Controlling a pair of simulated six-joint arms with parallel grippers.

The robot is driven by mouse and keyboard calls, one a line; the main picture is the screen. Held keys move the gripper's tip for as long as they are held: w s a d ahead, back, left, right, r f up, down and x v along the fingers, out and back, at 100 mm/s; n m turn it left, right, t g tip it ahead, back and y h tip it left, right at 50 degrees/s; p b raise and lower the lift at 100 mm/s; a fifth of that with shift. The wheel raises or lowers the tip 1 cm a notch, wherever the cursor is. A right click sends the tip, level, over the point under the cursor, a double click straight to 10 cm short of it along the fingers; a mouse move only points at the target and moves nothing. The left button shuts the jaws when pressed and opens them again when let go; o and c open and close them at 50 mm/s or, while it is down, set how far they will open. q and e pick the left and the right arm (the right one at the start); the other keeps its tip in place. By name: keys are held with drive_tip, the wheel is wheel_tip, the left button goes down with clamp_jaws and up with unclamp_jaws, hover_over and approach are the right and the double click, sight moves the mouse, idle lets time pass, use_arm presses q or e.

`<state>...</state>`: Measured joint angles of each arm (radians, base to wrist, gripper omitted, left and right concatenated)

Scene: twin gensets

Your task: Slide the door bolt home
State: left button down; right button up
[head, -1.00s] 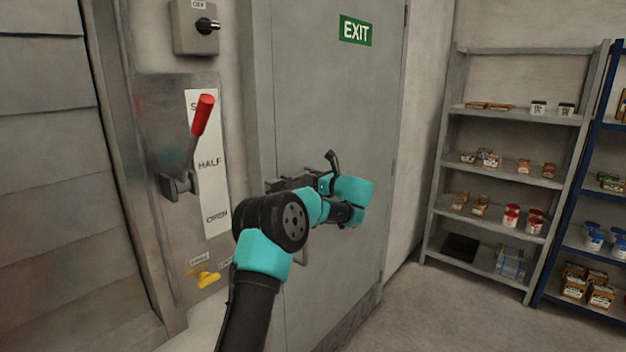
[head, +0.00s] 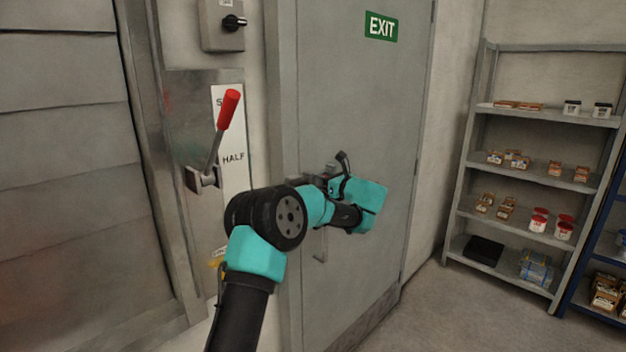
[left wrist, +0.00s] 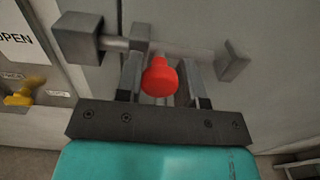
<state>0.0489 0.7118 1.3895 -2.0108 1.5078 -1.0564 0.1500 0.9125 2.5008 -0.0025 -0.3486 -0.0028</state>
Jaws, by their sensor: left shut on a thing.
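The door bolt (left wrist: 190,47) is a grey horizontal rod on the grey door (head: 350,100), with a red knob (left wrist: 158,78). In the left wrist view its left end meets a dark block (left wrist: 78,38) beside the door's left edge; I cannot tell how deep it sits in it. Another grey block (left wrist: 233,60) is at the right. My left gripper (left wrist: 160,72) is shut on the bolt's knob, a finger on each side. In the head view my left arm and gripper (head: 326,177) hide most of the bolt. My right gripper is not in view.
A lever with a red grip (head: 229,108) stands on a wall plate left of the door, with a yellow handle (left wrist: 20,95) below. A switch box (head: 222,25) is above. A door handle (head: 320,245) hangs below the bolt. Shelves (head: 540,125) stand right; the floor before them is clear.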

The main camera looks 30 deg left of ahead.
use_arm(q)
drive_tip(key=shift+s+a, duration=0.1)
drive_tip(key=shift+a, duration=0.1)
drive_tip(key=c, duration=0.8)
unclamp_jaws()
drive_tip(key=shift+s+a, duration=0.1)
drive_tip(key=shift+o, duration=0.2)
drive_tip(key=v, duration=1.7)
drive_tip(key=shift+d, duration=0.25)
